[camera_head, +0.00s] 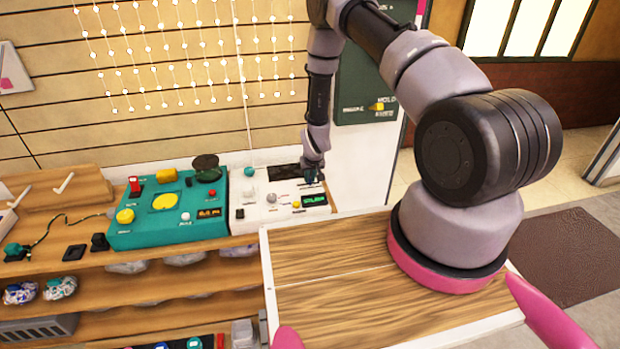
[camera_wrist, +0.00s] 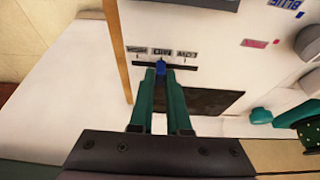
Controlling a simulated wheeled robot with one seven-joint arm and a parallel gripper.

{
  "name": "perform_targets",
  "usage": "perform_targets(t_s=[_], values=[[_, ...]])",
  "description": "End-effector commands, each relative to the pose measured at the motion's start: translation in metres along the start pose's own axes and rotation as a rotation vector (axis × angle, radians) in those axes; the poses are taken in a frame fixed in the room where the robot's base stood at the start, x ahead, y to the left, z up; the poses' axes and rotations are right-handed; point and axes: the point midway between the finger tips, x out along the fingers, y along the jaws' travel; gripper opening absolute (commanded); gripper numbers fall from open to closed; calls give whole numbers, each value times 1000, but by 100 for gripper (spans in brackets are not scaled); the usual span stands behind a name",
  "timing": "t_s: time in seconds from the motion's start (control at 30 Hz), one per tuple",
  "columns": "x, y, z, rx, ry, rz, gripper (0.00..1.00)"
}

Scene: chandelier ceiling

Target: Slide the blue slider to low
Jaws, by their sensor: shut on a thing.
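The blue slider (camera_wrist: 160,67) shows in the wrist view as a small blue knob in a dark horizontal slot. It stands near the middle of three small labels, which appear upside down and are hard to read. My gripper (camera_wrist: 161,75) has its two teal fingers shut on the slider, one on each side. In the head view, my gripper (camera_head: 312,179) reaches down to the back right of the white control panel (camera_head: 246,211) and hides the slider there.
A teal control box (camera_head: 140,238) with buttons and a yellow dial stands left of the white panel on a wooden shelf. A dark rectangle (camera_wrist: 205,101) lies beside the slot. A wooden counter (camera_head: 335,270) is clear in front. A dark green wall panel (camera_head: 362,75) hangs behind.

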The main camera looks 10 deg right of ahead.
Motion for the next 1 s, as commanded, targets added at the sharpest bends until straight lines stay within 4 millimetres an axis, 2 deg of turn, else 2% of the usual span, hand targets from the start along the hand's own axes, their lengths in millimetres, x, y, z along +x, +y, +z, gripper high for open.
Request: perform_targets(t_s=[0.27, 0.57, 0.83, 0.87, 0.9, 0.93, 1.0], values=[[0, -1, 0, 0, 0, 0, 0], [0, -33, 0, -2, 0, -1, 0], [0, -37, 0, -1, 0, -3, 0], [0, -37, 0, -1, 0, -4, 23], [0, -37, 0, -1, 0, -4, 38], [0, -37, 0, -1, 0, -4, 45], [0, -36, 0, -1, 0, -3, 45]])
